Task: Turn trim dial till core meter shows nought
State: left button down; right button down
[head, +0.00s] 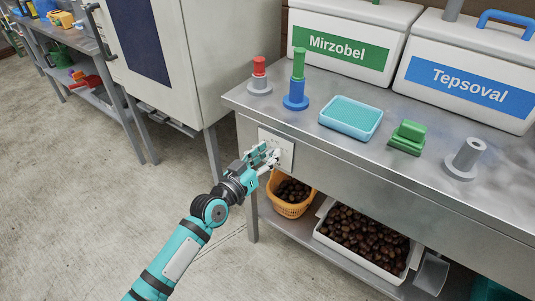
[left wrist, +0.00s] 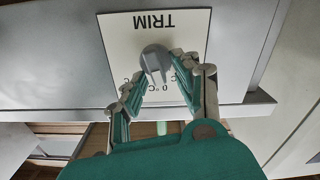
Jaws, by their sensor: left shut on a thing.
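The trim dial (left wrist: 154,58) is a grey knob on a white plate (left wrist: 190,24) marked TRIM, which appears upside down in the left wrist view. The plate (head: 286,148) also shows on the front of the steel bench in the head view. My left gripper (head: 266,160) is at this plate, its fingers shut on the dial from both sides. Small figures and a degree sign on the plate are partly hidden by the knob and fingers. I cannot make out a core meter in either view. My right gripper is not in view.
The bench top (head: 330,83) holds a red-topped stand (head: 260,76), a green-and-blue stand (head: 297,82), a light blue tray (head: 351,117) and two labelled boxes (head: 345,40). Below the plate are an orange basket (head: 287,208) and a white crate (head: 360,262) of chestnuts. The floor at left is clear.

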pick_arm(q)
jog(key=shift+a+n, duration=0.1)
jog(key=shift+n, duration=1)
jog(key=shift+f, duration=0.1)
jog(key=c, duration=1.3)
grip_release()
jog(key=v, duration=1.2)
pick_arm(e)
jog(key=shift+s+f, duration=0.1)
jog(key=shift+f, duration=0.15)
